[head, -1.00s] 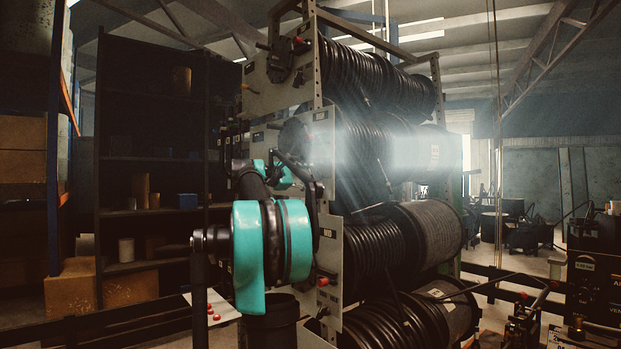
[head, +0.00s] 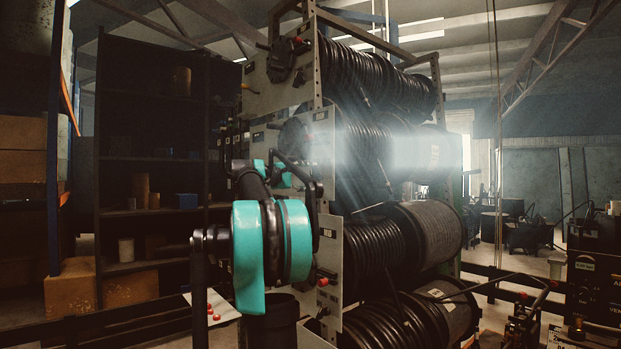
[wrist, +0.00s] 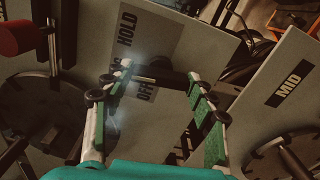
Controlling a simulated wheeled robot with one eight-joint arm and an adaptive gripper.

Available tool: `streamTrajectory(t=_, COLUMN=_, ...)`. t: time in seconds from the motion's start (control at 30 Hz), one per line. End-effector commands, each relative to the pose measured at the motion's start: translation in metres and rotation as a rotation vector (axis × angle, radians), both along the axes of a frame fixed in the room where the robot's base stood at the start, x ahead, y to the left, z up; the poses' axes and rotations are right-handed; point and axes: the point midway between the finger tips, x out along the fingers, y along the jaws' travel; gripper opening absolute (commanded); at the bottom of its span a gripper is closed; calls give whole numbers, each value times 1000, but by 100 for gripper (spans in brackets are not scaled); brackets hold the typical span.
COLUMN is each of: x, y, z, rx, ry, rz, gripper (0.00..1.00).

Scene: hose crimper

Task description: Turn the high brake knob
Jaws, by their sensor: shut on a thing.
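In the wrist view, a dark knob (wrist: 165,76) stands out from a grey panel plate printed with HOLD and OFF. My gripper (wrist: 150,77) has its two green-padded fingers on either side of the knob, shut on it at the tips. The knob's far side and base are partly hidden by the fingers. In the head view, my teal and black arm covers the lower left of the reel rack, and the fingertips and the held knob cannot be made out there.
A second plate marked MID (wrist: 290,83) is at the right of the wrist view. A red handle (wrist: 19,38) is at its upper left. In the head view, a rack holds several black hose reels (head: 375,255). Dark shelves (head: 150,160) stand at the left.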

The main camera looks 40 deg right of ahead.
Motion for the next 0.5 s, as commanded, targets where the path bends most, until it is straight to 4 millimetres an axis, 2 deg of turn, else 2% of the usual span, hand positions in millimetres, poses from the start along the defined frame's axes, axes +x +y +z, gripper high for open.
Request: streamTrajectory(t=0.5, x=0, y=0, z=-1, rx=37, ry=-450, rz=-1, gripper=28)
